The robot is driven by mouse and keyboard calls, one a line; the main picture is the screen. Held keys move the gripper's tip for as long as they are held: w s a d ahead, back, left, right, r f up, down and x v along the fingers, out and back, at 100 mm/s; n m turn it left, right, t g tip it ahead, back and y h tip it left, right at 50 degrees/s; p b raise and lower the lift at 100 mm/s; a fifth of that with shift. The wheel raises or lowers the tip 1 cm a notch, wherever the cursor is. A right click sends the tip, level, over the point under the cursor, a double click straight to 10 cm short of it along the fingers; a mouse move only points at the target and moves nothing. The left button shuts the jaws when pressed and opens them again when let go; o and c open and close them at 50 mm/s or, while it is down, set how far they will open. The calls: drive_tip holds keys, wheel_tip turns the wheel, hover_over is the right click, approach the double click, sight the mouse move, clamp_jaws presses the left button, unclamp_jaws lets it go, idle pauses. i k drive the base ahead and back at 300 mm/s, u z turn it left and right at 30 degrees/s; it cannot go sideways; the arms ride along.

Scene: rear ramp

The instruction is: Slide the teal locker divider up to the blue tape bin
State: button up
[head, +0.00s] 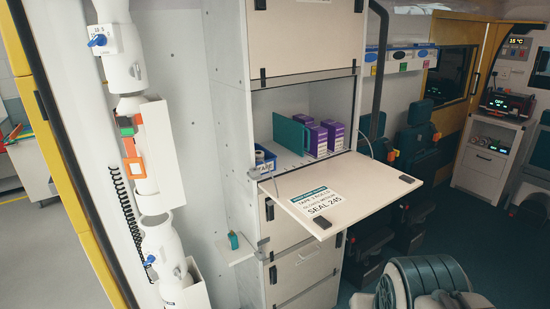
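The teal locker divider (289,134) stands upright inside an open locker compartment. The blue tape bin (262,168) sits at the compartment's front left, left of the divider, with rolls in it and a "TAPE" label on its front. Some bare floor seems to show between divider and bin; the exact gap is hard to judge. Several purple boxes (317,141) stand right of the divider, close to it. My gripper is not in view, and nothing is seen touching the divider.
The locker's flap (355,190) is folded down in front of the compartment, with a "SEAL 245" label. A small ledge (232,252) holding a teal item juts out at lower left. White cylinders (165,240) line the left wall. Seats (412,140) stand at the right.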

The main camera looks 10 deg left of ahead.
sight(288, 133)
drive_tip(key=i, duration=0.85)
drive_tip(key=u, duration=0.9)
